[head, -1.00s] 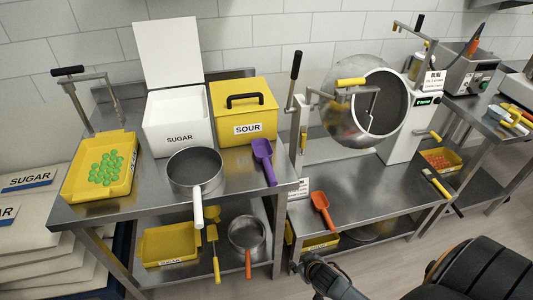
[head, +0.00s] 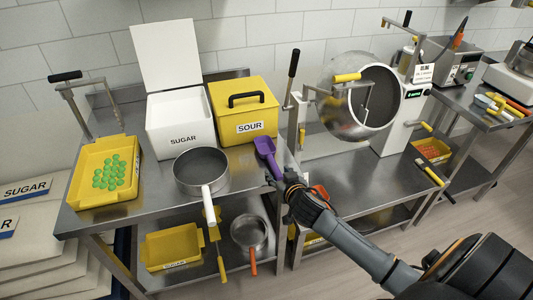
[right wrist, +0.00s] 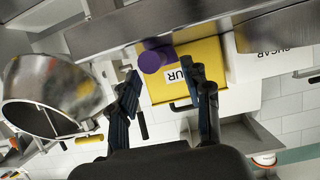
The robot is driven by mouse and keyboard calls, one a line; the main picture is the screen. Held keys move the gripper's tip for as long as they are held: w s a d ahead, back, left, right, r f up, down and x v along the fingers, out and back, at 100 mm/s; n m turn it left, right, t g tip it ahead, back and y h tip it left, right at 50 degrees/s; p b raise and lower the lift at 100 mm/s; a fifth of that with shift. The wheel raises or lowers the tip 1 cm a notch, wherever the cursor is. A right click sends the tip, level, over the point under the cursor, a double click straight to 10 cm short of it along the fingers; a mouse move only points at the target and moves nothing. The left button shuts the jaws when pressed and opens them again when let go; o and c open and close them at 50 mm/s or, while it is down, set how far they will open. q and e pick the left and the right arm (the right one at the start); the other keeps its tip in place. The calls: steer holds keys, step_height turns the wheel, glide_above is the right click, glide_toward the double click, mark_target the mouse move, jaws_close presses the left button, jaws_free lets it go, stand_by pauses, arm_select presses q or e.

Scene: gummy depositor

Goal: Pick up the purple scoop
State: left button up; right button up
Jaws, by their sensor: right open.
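The purple scoop (head: 266,154) lies on the steel table to the right of the white pan, in front of the yellow SOUR box (head: 243,108). Its purple handle end (right wrist: 152,58) shows in the right wrist view, beyond and between the fingertips. My right gripper (head: 277,182) is at the table's front right edge, just below the scoop's handle in the picture. The right gripper (right wrist: 164,78) is open, with nothing visible between its fingers. I cannot tell whether it touches the scoop. My left gripper is not in view.
A pan (head: 201,170) with a white handle stands left of the scoop. A white SUGAR box (head: 180,130) and a yellow tray (head: 88,190) of green gummies are farther left. A steel drum (head: 345,105) stands right. An orange scoop (head: 321,191) is partly behind my gripper.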

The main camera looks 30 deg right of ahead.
mark_target(277, 170)
steer(key=shift+p+x, duration=0.65)
steer(key=shift+x, duration=2.2)
steer(key=shift+s+d, duration=0.1)
steer(key=shift+d, duration=0.05)
jaws_close()
